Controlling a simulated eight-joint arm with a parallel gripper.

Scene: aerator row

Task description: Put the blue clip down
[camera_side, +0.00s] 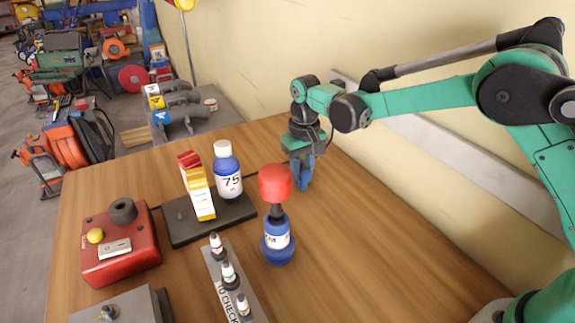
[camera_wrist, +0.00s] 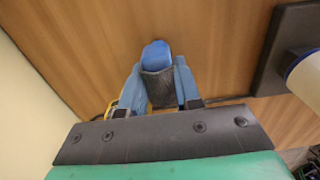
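My gripper (camera_side: 303,184) points down over the back of the wooden table, behind the red-capped blue bottle. In the wrist view, its two blue fingers (camera_wrist: 160,88) are closed on the blue clip (camera_wrist: 155,53), which has a blue end and a dark grey part between the fingers. In the side view the clip cannot be told apart from the blue fingers. I cannot tell whether the clip touches the table.
A blue bottle with a red bulb (camera_side: 276,185) stands in front of my gripper. A white-capped bottle (camera_side: 229,180) and a yellow-white stepped piece (camera_side: 199,190) stand on a dark base (camera_side: 184,229). A red control box (camera_side: 118,252) is left. Table right of the gripper is clear.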

